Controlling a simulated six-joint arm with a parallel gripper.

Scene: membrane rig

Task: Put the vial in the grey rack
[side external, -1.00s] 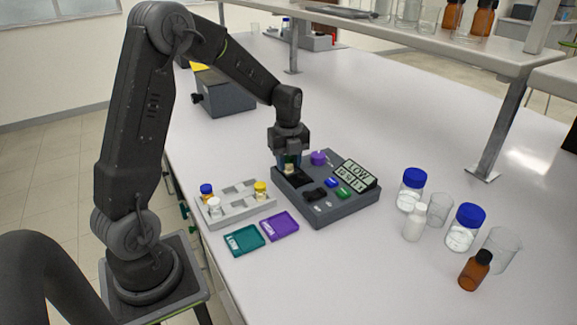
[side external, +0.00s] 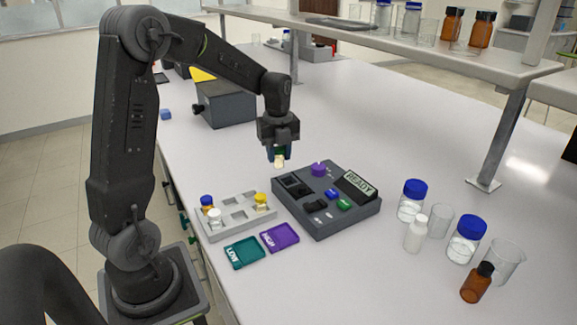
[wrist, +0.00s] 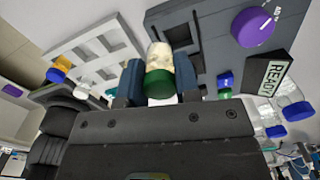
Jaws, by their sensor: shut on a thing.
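My gripper (side external: 279,155) is shut on a vial (side external: 279,162) and holds it in the air above the bench, beside the device. In the wrist view the vial (wrist: 160,68) has a green cap and a pale cream body, between the two blue-grey fingers (wrist: 160,82). The grey rack (side external: 236,215) stands on the bench to the lower left of the gripper. It holds vials with a blue cap (side external: 206,201), a white cap (side external: 214,217) and a yellow cap (side external: 261,201). Other slots in it look empty.
The dark grey device (side external: 330,218) with a purple knob (side external: 319,169) reads READY. Bottles and beakers (side external: 440,232) stand at the right. A shelf (side external: 420,45) overhangs the back.

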